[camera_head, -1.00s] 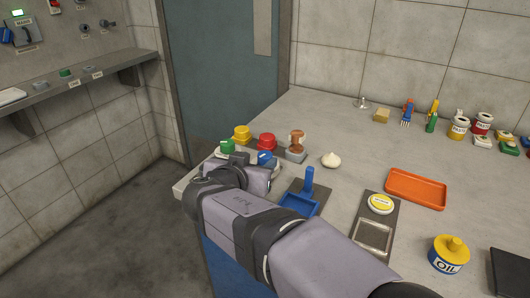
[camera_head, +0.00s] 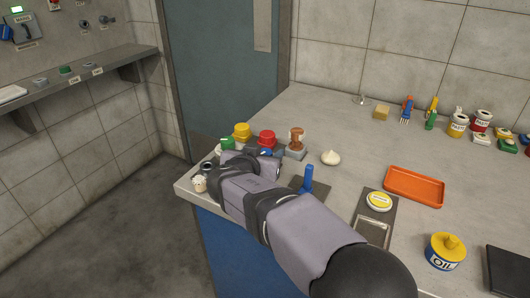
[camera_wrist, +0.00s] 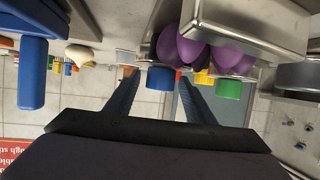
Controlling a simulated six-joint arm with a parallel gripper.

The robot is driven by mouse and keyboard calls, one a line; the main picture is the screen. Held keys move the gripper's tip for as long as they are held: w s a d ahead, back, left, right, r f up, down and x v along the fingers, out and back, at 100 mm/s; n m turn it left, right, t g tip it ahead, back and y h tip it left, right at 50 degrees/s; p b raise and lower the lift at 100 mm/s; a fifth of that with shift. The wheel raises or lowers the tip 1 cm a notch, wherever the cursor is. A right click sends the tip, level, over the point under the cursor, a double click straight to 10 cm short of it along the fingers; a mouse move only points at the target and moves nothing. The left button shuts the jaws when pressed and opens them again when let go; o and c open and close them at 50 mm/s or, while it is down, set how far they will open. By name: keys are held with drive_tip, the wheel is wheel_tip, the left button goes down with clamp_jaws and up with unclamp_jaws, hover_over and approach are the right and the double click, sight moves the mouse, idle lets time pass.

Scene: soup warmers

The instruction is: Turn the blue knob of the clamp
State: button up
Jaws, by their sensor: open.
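The blue knob (camera_wrist: 160,78) shows in the wrist view, which is upside down, as a short blue cylinder between the two finger lines. In the head view only a small part of the blue knob (camera_head: 266,152) shows behind my wrist. My gripper (camera_wrist: 158,88) is open and empty, its fingers spread and pointing at the knob. I cannot tell the gap between fingertips and knob, or whether they touch it. The clamp's body is mostly hidden by my arm in the head view.
Close by stand a green knob (camera_head: 227,143), a yellow knob (camera_head: 242,131), a red knob (camera_head: 266,138) and a brown-topped device (camera_head: 296,141). A blue upright handle (camera_head: 307,178) stands right of my arm. Purple round things (camera_wrist: 190,47) show in the wrist view.

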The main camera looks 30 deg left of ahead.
drive_tip(key=shift+c, duration=0.7)
drive_tip(key=c, duration=0.9)
drive_tip(key=shift+f+b, duration=0.15)
drive_tip(key=shift+b, duration=0.4)
